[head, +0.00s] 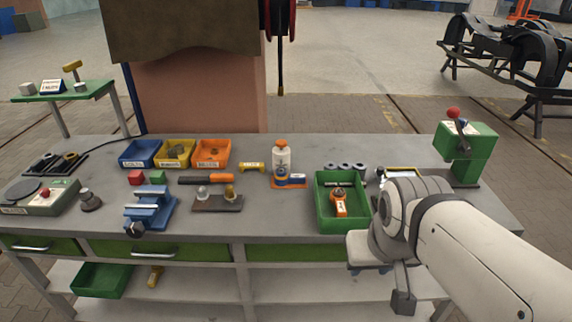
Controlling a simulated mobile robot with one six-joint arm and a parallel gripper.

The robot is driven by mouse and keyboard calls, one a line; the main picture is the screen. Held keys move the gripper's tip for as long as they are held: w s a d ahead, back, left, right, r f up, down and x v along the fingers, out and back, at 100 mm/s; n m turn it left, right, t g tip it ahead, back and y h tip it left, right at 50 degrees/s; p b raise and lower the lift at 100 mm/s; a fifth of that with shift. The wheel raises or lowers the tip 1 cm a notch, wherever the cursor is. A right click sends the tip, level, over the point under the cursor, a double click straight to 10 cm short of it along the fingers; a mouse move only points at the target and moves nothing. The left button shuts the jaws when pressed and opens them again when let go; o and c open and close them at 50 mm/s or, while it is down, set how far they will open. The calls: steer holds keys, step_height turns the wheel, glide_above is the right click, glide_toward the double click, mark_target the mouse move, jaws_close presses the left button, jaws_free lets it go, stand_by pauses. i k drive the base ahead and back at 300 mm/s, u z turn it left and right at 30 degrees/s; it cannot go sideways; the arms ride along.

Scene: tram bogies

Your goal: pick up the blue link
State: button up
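I cannot single out the blue link with certainty. A small blue piece with a pale face (296,178) lies on the bench beside the white bottle, at an orange base. It is too small to make out its shape. My gripper (385,285) hangs in front of the bench's front edge, at the lower right, below the green tray and well apart from that blue piece. Its fingers are mostly hidden by my wrist, and a thin blue-grey edge shows under its white part. I cannot tell whether it is open or holds anything.
A green tray (326,220) holds an orange part (339,203). A white bottle (281,156) with an orange cap stands mid-bench. A blue vise (150,207), small bins (141,153) and a green press (470,143) occupy the bench.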

mark_target(291, 178)
steer(key=i, duration=1)
steer(key=u, duration=0.05)
